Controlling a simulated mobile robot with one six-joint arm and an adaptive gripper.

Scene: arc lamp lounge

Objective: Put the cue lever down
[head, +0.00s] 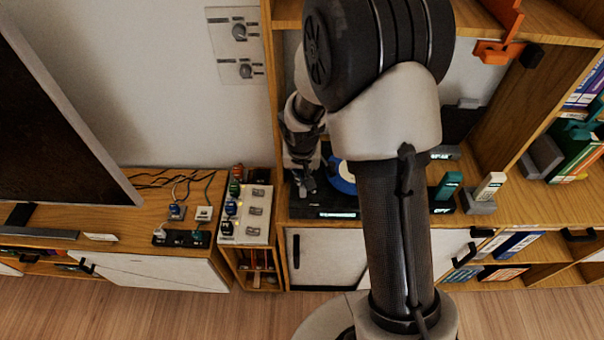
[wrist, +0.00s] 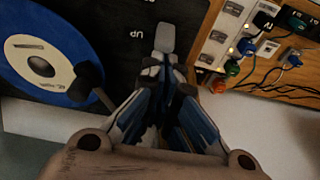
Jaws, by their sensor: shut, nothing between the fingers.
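The cue lever (wrist: 165,38) is a pale grey paddle on the black record player (wrist: 120,35) in the wrist view. Small lettering that looks like "UP", turned upside down, is beside it. My gripper (wrist: 160,68) is shut and empty, its fingertips close to the lever's near end; I cannot tell if they touch. The blue record (wrist: 50,50) with a white centre lies to the left, with a dark arm end near its edge. In the head view, my gripper (head: 308,186) is over the left part of the record player (head: 335,212); the lever is not distinguishable there.
Cables and a black power strip (head: 180,239) lie further left by a large screen (head: 50,130). A teal block (head: 449,184) and a white block (head: 490,186) stand to the right.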

